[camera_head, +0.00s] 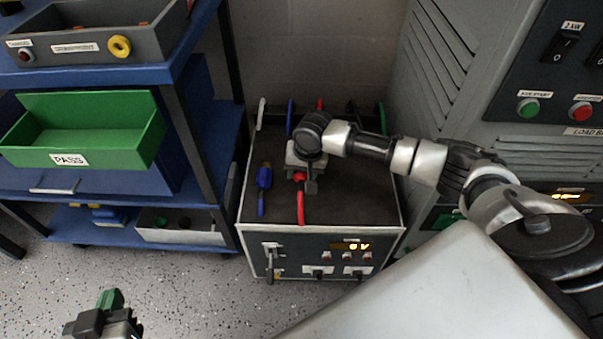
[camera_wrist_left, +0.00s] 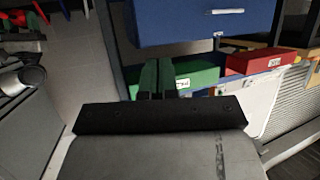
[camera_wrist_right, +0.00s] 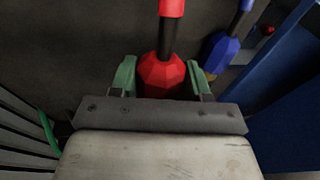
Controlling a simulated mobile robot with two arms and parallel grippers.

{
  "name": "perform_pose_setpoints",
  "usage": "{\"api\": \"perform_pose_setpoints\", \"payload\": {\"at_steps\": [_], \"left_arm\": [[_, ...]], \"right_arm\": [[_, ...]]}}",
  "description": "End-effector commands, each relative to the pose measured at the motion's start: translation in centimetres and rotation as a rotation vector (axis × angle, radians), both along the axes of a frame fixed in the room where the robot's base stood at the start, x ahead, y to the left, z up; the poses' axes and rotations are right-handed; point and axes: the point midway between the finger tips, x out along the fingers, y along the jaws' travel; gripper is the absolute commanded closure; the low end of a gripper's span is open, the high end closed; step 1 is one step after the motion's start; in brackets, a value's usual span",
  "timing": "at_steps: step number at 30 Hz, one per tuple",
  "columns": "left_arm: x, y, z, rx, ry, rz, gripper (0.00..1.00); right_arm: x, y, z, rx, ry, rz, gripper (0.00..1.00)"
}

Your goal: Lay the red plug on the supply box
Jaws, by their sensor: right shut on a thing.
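The supply box (camera_head: 345,195) stands in the middle of the head view, with a dark flat top and a lit display on its front. My right gripper (camera_head: 303,178) is over its top, shut on the red plug (camera_head: 299,176). In the right wrist view the red plug (camera_wrist_right: 166,76) sits between the two green fingertips, its dark stem and red end pointing away. I cannot tell whether the plug touches the top. My left gripper (camera_head: 110,302) is low at the left, away from the box; its green fingertips (camera_wrist_left: 157,76) are together and empty.
A blue plug (camera_head: 264,177) lies on the box top, left of the red one. Several coloured posts line the box's back edge. A blue shelf with a green PASS bin (camera_head: 85,130) is at left; a grey cabinet (camera_head: 445,75) is at right.

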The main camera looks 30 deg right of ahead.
Motion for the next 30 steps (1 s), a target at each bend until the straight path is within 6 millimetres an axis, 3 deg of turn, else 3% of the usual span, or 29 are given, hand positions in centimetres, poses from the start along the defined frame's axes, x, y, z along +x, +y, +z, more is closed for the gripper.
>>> {"api": "perform_pose_setpoints", "payload": {"at_steps": [15,30], "left_arm": [[1.7,-1.6,5.8,-0.121,-0.482,-0.031,1.0],[-0.4,-2.1,11.5,-0.254,-0.967,-0.055,1.0]], "right_arm": [[0.8,-0.5,-1.1,-0.001,-0.002,0.001,0.84],[1.6,-1.0,-2.0,-0.001,-0.002,0.001,0.84]]}}
